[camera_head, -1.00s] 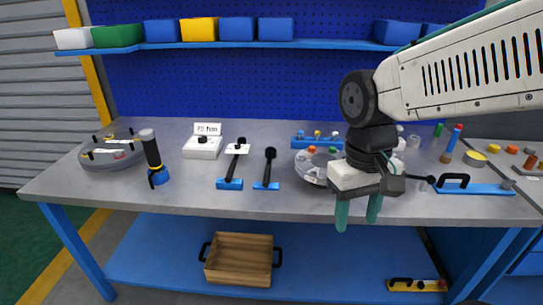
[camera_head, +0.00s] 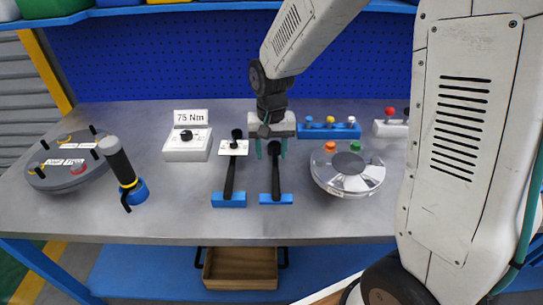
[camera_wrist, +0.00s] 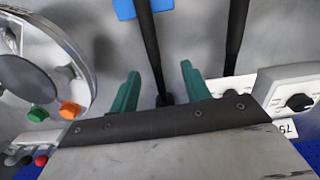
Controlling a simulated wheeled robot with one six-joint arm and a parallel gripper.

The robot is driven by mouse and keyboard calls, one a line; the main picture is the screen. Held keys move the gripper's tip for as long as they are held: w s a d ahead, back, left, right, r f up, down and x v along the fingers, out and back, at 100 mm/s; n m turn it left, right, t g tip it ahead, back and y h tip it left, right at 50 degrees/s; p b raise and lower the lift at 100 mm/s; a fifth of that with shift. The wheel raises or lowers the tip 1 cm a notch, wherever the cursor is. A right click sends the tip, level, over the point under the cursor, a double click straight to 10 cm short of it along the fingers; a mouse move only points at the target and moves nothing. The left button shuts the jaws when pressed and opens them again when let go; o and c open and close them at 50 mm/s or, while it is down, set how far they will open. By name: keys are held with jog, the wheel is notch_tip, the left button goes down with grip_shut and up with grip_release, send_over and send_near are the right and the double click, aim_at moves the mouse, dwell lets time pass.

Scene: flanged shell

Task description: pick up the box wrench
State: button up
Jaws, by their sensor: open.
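Two black long-handled tools lie side by side on blue blocks on the grey bench. The right one, which I take for the box wrench (camera_head: 276,180), has a plain black round head. The left tool (camera_head: 229,180) has a white plate near its head. My gripper (camera_head: 271,152) is open and empty over the head end of the right tool. In the wrist view the green fingers of my gripper (camera_wrist: 160,78) stand on either side of the box wrench (camera_wrist: 151,50), near its head. The gripper body hides part of the head.
A round metal flanged shell (camera_head: 346,185) stands close right of the tools. A white dial box (camera_head: 188,152) with a 75 Nm sign is to the left. A blue rack (camera_head: 330,131) is behind. A grey round tray (camera_head: 58,182) and an upright black-handled tool (camera_head: 120,168) stand further left.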

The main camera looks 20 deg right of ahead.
aim_at(275, 170)
jog(key=shift+f, duration=0.15)
jog(key=shift+d+f+m, duration=0.3)
jog(key=shift+d+f, duration=0.4)
jog(key=shift+f, duration=0.25)
jog(key=shift+w+f, duration=0.15)
jog(key=shift+f, duration=2.6)
jog(key=shift+a, duration=0.1)
grip_shut()
